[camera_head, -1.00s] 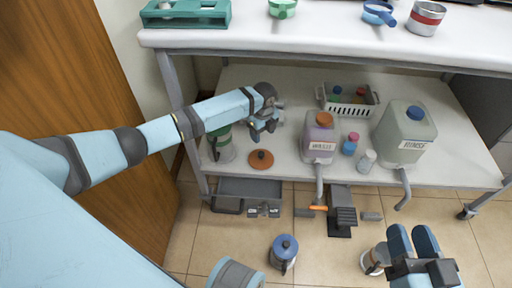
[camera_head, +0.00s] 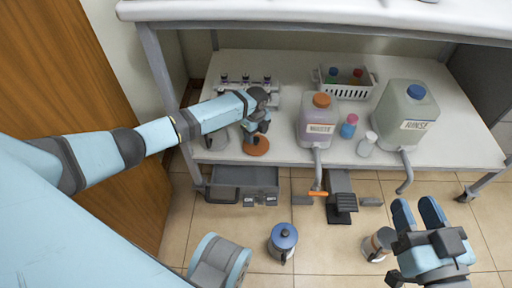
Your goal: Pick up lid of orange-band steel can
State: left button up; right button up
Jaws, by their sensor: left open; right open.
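A round orange-brown lid (camera_head: 256,147) with a small dark knob lies flat on the lower shelf near its front edge. My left gripper (camera_head: 262,126) is open just above the lid, its fingers pointing down and partly covering the lid's back edge. I cannot tell whether they touch it. A grey can (camera_head: 215,140) stands left of the lid, mostly hidden under my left arm; no band shows clearly. A steel can (camera_head: 377,245) with a brownish band stands on the floor at the lower right. My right gripper (camera_head: 418,217) is open and empty beside it.
The shelf (camera_head: 285,151) holds a waste jug (camera_head: 318,122), a rinse jug (camera_head: 405,115), small bottles, a white basket (camera_head: 345,86) and a bottle rack (camera_head: 240,83). A blue-lidded can (camera_head: 283,240) and a pedal (camera_head: 340,197) are on the floor. The upper tabletop (camera_head: 330,18) overhangs.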

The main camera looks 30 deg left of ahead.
aim_at(256, 139)
pick_arm(q)
notch_tip(256, 139, down, 3)
jog(key=shift+s+d+f+b, duration=0.1)
jog(key=shift+b, duration=0.55)
jog(key=shift+f, duration=0.15)
pick_arm(e)
jog(key=shift+w+d+r+n+t, duration=0.15)
jog(key=shift+w+d+n+t, duration=0.2)
jog(key=shift+w+n+t, duration=0.35)
jog(key=shift+s, duration=0.15)
pick_arm(q)
jog(key=c, duration=1)
pick_arm(e)
jog(key=shift+g, duration=0.3)
